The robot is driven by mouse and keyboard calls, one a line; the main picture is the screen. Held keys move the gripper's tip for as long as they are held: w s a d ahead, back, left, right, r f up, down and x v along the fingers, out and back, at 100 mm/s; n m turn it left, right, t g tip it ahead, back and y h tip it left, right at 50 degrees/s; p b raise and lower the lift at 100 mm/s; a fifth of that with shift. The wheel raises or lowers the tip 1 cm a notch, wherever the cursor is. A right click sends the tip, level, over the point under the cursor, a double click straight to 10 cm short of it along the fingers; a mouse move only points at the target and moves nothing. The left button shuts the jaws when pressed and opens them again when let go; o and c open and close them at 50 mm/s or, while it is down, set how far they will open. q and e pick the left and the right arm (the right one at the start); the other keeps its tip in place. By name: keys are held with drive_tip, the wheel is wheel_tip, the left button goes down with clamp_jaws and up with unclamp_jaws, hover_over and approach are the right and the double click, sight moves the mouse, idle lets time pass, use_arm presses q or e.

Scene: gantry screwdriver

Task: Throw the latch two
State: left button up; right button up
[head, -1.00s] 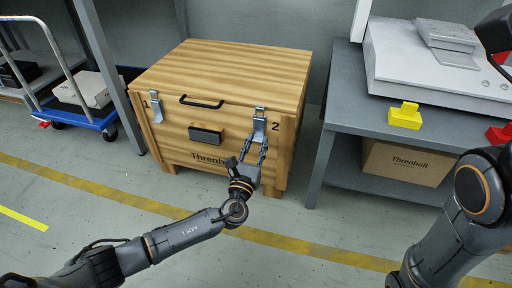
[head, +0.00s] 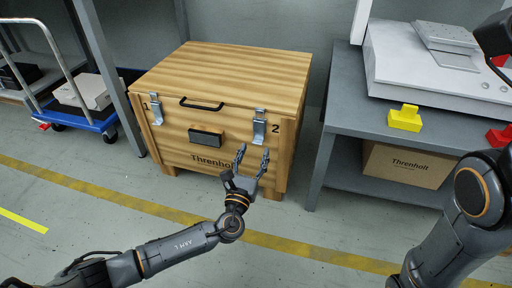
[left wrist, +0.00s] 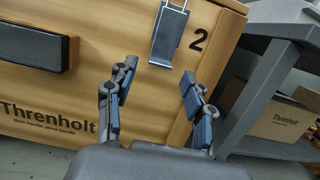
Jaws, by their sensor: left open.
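The wooden crate (head: 235,85) stands on the floor with its lid down. Latch two (head: 259,127) is a silver metal latch on the crate's front right, beside the printed "2"; its plate hangs against the front. In the left wrist view latch two (left wrist: 168,36) is at top centre, its upper end cut off by the frame edge. Latch one (head: 155,108) is at the front left. My left gripper (head: 253,159) is open and empty, below latch two and apart from it. In the left wrist view its fingers (left wrist: 155,90) are spread below the latch. My right gripper is not visible.
A dark block handle (head: 205,138) is on the crate's front and a black handle (head: 202,103) on its lid edge. A grey bench (head: 345,105) stands to the right, with a yellow block (head: 405,118) on it. A blue trolley (head: 100,122) is at left.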

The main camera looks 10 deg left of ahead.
use_arm(q)
drive_tip(key=s+f, duration=0.1)
drive_tip(key=s, duration=0.8)
drive_tip(key=shift+a+f, duration=0.15)
drive_tip(key=shift+f, duration=0.2)
drive_tip(key=shift+w, duration=0.1)
